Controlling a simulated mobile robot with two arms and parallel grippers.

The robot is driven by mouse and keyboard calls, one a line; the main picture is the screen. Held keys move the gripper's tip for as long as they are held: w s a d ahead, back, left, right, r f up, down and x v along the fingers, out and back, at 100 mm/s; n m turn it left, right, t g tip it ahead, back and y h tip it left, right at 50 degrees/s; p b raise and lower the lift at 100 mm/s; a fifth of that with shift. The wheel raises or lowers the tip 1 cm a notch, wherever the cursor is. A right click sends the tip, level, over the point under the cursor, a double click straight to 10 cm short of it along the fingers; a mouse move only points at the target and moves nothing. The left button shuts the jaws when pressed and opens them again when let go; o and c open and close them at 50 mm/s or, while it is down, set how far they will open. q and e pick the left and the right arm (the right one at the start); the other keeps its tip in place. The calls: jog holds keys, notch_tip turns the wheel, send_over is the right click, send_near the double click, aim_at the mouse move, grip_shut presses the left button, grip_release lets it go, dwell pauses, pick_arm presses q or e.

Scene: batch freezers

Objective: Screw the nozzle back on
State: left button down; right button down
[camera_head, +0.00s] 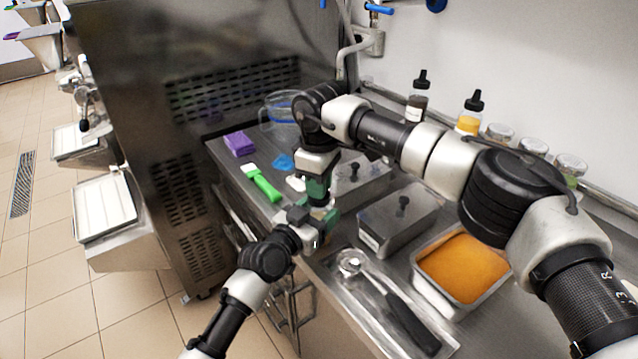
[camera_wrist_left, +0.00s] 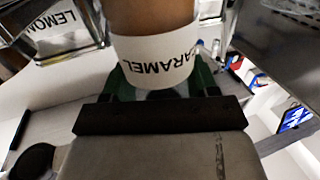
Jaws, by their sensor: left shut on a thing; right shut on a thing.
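A brown bottle with a white CARAMEL label (camera_wrist_left: 155,62) fills the top middle of the left wrist view. My left gripper (camera_head: 312,222) is shut around it, with green fingers behind the label. In the head view the bottle is almost wholly hidden between my two grippers. My right gripper (camera_head: 318,192) points down just above the left one, over the bottle's upper end, and is shut. The nozzle is hidden in its fingers, so I cannot see its thread or whether it sits straight on the bottle.
Two bottles with black nozzles, one dark (camera_head: 417,103) and one yellow (camera_head: 468,122), stand by the wall. Lidded steel tubs (camera_head: 395,222), an orange-filled pan (camera_head: 465,262), a scoop (camera_head: 405,322), a green-handled tool (camera_head: 264,185) and a purple block (camera_head: 240,144) crowd the counter.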

jog(key=c, duration=1.1)
grip_release()
jog(key=shift+r, duration=2.3)
jog(key=shift+o, duration=0.4)
